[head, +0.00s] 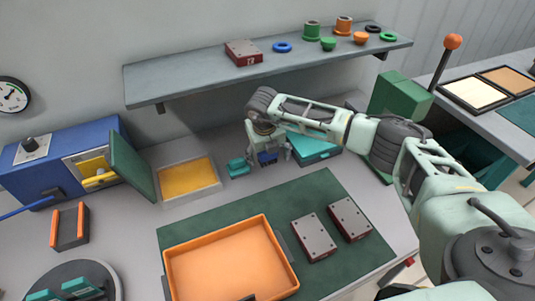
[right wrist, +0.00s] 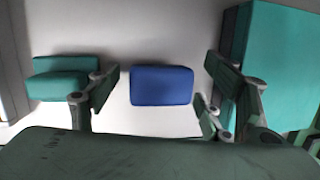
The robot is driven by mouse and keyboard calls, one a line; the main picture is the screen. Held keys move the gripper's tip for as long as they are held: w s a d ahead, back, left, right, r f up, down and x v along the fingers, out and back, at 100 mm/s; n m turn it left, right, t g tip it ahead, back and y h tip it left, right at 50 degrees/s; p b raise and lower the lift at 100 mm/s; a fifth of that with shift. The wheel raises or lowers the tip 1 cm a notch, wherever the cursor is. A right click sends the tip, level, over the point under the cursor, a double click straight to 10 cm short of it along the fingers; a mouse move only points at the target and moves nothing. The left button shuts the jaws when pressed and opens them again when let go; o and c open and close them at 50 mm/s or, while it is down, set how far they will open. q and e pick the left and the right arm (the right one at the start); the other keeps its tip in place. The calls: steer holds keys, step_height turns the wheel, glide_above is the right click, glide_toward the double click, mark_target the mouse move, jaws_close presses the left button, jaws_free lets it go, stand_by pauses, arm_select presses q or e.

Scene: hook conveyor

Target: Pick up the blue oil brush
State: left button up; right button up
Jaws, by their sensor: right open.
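The blue oil brush (right wrist: 161,86) shows as a blue block with rounded corners in the right wrist view, lying on the grey bench. In the head view (head: 267,158) it is small and partly hidden under my right gripper (head: 269,152). My right gripper is open above it, fingers pointing down. In the wrist view the brush appears between and slightly beyond the two fingers (right wrist: 152,100), with clear gaps on both sides. I cannot see either finger touching it. My left gripper does not show.
A teal block (head: 238,168) lies close left of the brush, and a teal box (head: 316,149) close right. A yellow-filled tray (head: 214,194) stands further left. An orange tray (head: 290,262) and two grey-red blocks (head: 315,238) rest on a green mat. A shelf (head: 180,88) runs above.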

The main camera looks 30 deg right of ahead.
steer(key=c, duration=1.2)
steer(key=shift+c, duration=0.2)
steer(key=shift+w+r+b, duration=0.1)
steer(key=shift+r+b, duration=0.2)
steer(key=shift+r, duration=0.2)
steer(key=shift+c, duration=0.2)
step_height(320, 180, up, 3)
steer(key=shift+f+b, duration=0.15)
steer(key=shift+b, duration=0.6)
steer(key=s+d+r+b, duration=0.3)
steer(key=s+d+r, duration=0.4)
steer(key=s+d, duration=0.1)
steer(key=shift+s+r, duration=0.2)
steer(key=shift+s, duration=0.2)
